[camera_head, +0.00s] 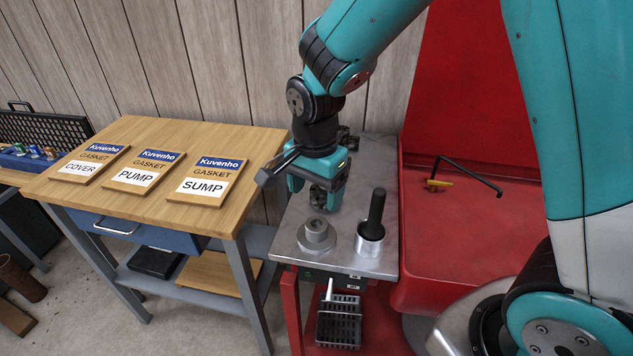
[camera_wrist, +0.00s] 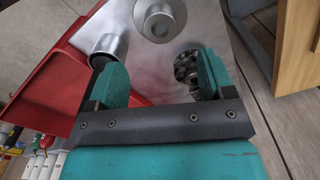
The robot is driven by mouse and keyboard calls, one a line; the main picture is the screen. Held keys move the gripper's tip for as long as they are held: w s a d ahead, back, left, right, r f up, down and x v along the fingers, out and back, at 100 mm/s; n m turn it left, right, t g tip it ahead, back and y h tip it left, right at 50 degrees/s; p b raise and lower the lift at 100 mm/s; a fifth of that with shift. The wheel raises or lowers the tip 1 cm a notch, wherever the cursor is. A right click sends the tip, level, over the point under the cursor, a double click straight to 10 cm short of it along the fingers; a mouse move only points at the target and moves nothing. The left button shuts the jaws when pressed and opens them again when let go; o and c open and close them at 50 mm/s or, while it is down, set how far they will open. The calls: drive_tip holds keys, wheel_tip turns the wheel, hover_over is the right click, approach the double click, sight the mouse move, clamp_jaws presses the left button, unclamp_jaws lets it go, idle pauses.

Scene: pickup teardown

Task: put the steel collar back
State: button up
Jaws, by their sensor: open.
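A grey steel flanged ring (camera_head: 317,237) stands on the metal bench top; it also shows in the wrist view (camera_wrist: 158,18). To its right is a bright steel cylinder (camera_head: 370,246) with a black rod (camera_head: 376,207) standing up out of it. The cylinder shows in the wrist view (camera_wrist: 110,47); the rod is mostly hidden there by a finger. I cannot tell for certain which of the two steel pieces is the collar. My gripper (camera_head: 312,190) is open and empty, pointing down over the bench behind both pieces. Its two teal fingers (camera_wrist: 162,74) are wide apart.
A dark knobbed part (camera_wrist: 187,68) lies under my gripper near one finger. The wooden table (camera_head: 140,208) at left holds three gasket cards (camera_head: 208,181). A red body (camera_head: 460,240) borders the bench at right. A dark basket (camera_head: 339,322) sits below. The bench front is mostly clear.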

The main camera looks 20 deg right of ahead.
drive_tip(key=s+a+r+n+y, duration=0.2)
drive_tip(key=s+r+n, duration=0.4)
drive_tip(key=s+n, duration=0.3)
drive_tip(key=s+a+r+n+y, duration=0.2)
drive_tip(key=s+r+n, duration=0.4)
drive_tip(key=s+n, duration=0.3)
drive_tip(key=shift+s+a+r+n, duration=0.15)
drive_tip(key=shift+s+r+n, duration=0.15)
drive_tip(key=shift+n, duration=0.2)
